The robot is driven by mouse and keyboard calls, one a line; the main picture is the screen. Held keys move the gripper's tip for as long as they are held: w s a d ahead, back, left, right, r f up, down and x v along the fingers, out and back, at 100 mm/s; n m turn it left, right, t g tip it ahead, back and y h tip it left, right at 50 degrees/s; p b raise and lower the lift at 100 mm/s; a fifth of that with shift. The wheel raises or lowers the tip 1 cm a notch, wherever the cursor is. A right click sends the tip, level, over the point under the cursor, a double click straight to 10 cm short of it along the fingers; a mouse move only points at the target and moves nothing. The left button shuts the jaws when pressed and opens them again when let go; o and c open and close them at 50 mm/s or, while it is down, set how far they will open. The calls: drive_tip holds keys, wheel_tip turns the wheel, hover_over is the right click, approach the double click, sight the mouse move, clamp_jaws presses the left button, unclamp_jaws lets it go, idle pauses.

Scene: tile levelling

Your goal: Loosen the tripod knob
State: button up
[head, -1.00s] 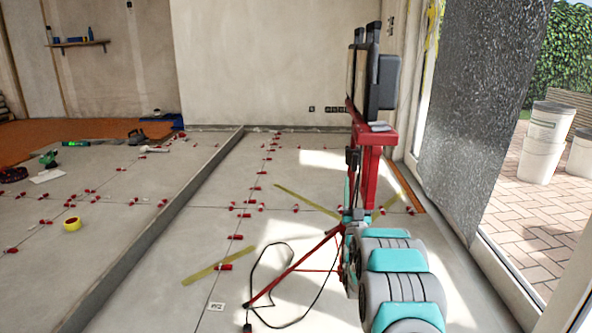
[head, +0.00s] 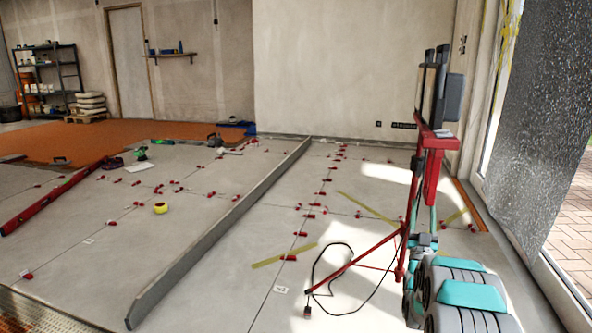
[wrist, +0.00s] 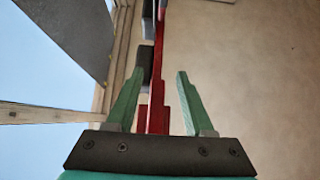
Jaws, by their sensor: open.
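The red tripod (head: 434,165) stands at the right near the glass door, with a dark work lamp (head: 453,98) on top and thin red legs (head: 362,262) spread on the floor. My gripper (head: 422,190) is in front of its post. In the wrist view my gripper (wrist: 158,74) is open, its two green fingers on either side of the red post (wrist: 158,85) in the picture. I see no contact with the post. A dark block (wrist: 147,58) shows beside the post; I cannot tell whether it is the knob. My arm hides part of the tripod's lower side.
A black cable (head: 345,262) lies looped beside the tripod legs. A long grey straightedge (head: 225,230) crosses the floor.

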drive_tip(key=w+a+r+g+y+p, duration=0.1)
drive_tip(key=a+r+g+y+p, duration=0.2)
drive_tip(key=a+g, duration=0.45)
drive_tip(key=s+a+f+n+g+y+p, duration=0.15)
drive_tip(key=s+a+g, duration=0.35)
drive_tip(key=s, duration=0.6)
drive_tip(key=s+a+f+n+g+y+p, duration=0.1)
drive_tip(key=s+a+f+g+y+p, duration=0.25)
drive_tip(key=s, duration=0.65)
drive_tip(key=s+a+g, duration=0.2)
drive_tip(key=s+g, duration=0.2)
drive_tip(key=s, duration=0.9)
drive_tip(key=s+a+r+g, duration=0.1)
drive_tip(key=s+a+g, duration=0.1)
drive_tip(key=s, duration=1.1)
drive_tip(key=s+a+r+g, duration=0.1)
drive_tip(key=s+g, duration=0.4)
drive_tip(key=s, duration=0.8)
drive_tip(key=shift+s+a+n+g+h+p, duration=0.15)
drive_tip(key=shift+a+n+g+h+p, duration=0.25)
drive_tip(key=shift+a, duration=0.35)
